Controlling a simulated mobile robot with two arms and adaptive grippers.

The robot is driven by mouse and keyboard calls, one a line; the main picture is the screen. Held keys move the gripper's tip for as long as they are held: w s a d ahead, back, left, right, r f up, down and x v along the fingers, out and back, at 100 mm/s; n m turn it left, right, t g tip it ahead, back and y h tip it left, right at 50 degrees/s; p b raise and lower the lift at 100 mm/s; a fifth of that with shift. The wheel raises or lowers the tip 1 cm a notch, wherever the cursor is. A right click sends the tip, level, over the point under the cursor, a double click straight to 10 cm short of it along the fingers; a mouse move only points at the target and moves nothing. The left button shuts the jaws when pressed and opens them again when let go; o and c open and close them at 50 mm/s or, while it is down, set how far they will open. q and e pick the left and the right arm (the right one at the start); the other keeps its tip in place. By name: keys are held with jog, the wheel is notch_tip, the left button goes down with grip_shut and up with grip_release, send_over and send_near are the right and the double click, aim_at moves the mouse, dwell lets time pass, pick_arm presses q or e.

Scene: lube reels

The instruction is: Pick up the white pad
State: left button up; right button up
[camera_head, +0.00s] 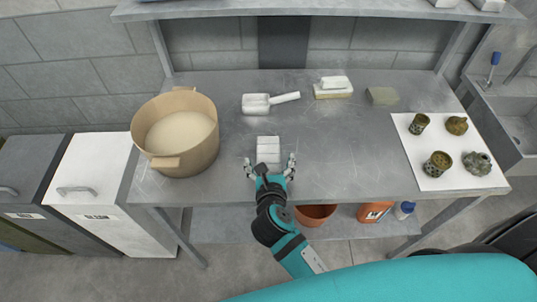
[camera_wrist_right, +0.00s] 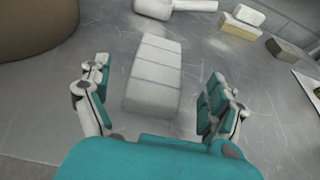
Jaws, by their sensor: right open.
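The white pad (camera_head: 268,150) is a pale block with grooves across it. It lies on the grey metal table (camera_head: 330,170) near the front edge, left of centre. My right gripper (camera_head: 270,165) is open at the pad's near end, its fingers to either side. In the right wrist view the pad (camera_wrist_right: 154,72) lies ahead, between and beyond the spread fingers of the gripper (camera_wrist_right: 160,105). No contact between fingers and pad is visible. My left gripper is not in view.
A tan pot (camera_head: 178,135) stands at the left. Behind the pad are a white scoop (camera_head: 257,103), a yellow-and-white sponge block (camera_head: 333,90) and a greenish block (camera_head: 382,96). A white sheet (camera_head: 437,150) with several mossy parts lies right. The table between is clear.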

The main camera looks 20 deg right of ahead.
aim_at(269, 155)
jog(key=x, duration=0.4)
jog(key=shift+w+f, duration=0.15)
jog(key=shift+f, duration=0.1)
jog(key=shift+c, duration=0.4)
jog(key=c, duration=1)
